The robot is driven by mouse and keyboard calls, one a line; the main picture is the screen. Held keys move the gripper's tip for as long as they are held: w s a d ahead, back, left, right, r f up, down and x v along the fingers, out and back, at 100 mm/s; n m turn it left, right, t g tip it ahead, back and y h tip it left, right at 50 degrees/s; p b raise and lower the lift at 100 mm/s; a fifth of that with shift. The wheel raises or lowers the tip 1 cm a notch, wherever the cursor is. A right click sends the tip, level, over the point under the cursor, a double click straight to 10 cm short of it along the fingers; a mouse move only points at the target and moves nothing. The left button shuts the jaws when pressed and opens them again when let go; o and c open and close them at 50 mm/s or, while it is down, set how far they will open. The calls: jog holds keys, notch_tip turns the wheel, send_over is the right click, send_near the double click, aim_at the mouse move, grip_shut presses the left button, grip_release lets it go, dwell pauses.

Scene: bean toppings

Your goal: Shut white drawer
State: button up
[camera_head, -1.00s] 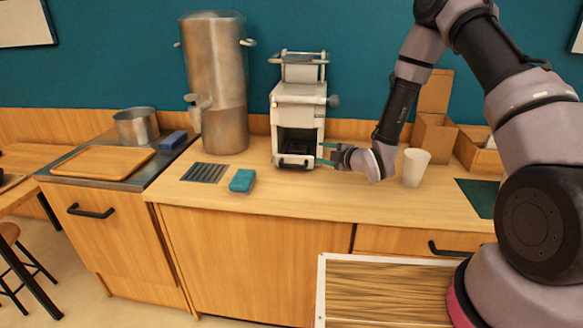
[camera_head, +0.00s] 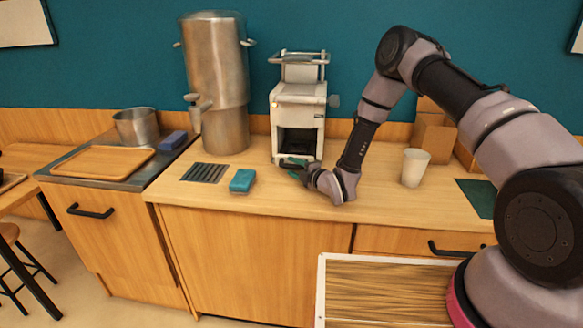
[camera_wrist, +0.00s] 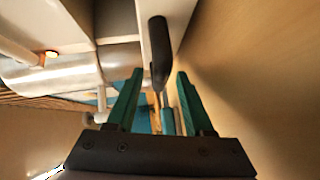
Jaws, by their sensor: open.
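The white machine (camera_head: 298,95) stands on the counter against the wall, with a dark opening low in its front. Its white drawer is at the bottom and mostly hidden behind my gripper (camera_head: 291,164) in the head view. In the wrist view the white drawer front (camera_wrist: 147,48) carries a black handle (camera_wrist: 158,45). A grey recess shows between this front and the machine body, so the drawer seems pulled out somewhat. My gripper's teal fingers (camera_wrist: 159,76) are open, with the handle's near end around the gap between the tips. I cannot tell whether they touch.
A tall metal dispenser (camera_head: 215,85) stands left of the machine. A white cup (camera_head: 415,167) stands right of my arm.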

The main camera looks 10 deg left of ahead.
jog(key=shift+w+a+f, duration=0.1)
jog(key=shift+w+a, duration=0.35)
grip_shut()
dwell(1.2)
